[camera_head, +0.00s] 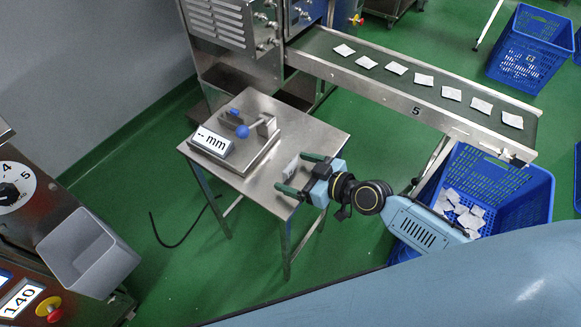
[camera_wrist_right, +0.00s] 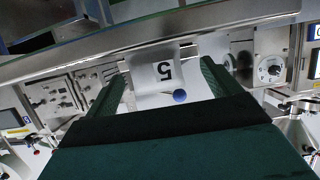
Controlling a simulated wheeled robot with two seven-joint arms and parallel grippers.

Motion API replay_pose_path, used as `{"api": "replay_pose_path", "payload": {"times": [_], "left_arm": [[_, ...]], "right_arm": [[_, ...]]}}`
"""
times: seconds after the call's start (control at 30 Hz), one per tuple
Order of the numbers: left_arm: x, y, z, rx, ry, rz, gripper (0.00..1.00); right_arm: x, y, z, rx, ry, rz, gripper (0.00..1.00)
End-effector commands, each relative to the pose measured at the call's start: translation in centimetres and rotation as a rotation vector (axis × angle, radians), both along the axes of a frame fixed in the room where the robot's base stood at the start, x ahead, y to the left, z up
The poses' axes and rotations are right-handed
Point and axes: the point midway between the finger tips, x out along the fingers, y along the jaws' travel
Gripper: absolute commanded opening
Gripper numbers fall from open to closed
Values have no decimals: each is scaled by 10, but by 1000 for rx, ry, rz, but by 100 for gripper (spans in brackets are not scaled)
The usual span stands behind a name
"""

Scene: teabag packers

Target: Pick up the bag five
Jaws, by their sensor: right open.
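Bag five (camera_head: 291,167) is a small white bag with a dark mark, seen between the fingertips of my right gripper (camera_head: 293,173) in the head view. In the right wrist view the bag (camera_wrist_right: 148,88) shows a black "5" and appears between the two green fingers. My right gripper (camera_wrist_right: 165,82) is open, with a finger on each side of the bag. I cannot tell whether either finger touches it. My left gripper is not in view.
A steel table (camera_head: 318,140) carries a gauge with a "-- mm" display (camera_head: 212,142) and blue knobs (camera_head: 242,131). A conveyor (camera_head: 380,82) with several white bags runs behind. Blue crates (camera_head: 535,195) stand at right. A grey bin (camera_head: 95,262) is at left.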

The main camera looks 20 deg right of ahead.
Motion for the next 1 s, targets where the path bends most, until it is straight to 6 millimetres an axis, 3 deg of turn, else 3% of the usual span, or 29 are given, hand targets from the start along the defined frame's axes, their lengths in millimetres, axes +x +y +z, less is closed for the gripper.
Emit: {"api": "replay_pose_path", "payload": {"times": [0.23,0.57,0.9,1.0], "left_arm": [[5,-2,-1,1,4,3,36],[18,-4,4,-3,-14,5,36],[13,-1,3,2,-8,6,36],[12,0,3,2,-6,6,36]], "right_arm": [[32,18,-8,5,0,-2,89],[37,22,-10,2,-1,0,89],[37,22,-11,1,0,0,45],[37,22,-10,1,0,0,41]]}}
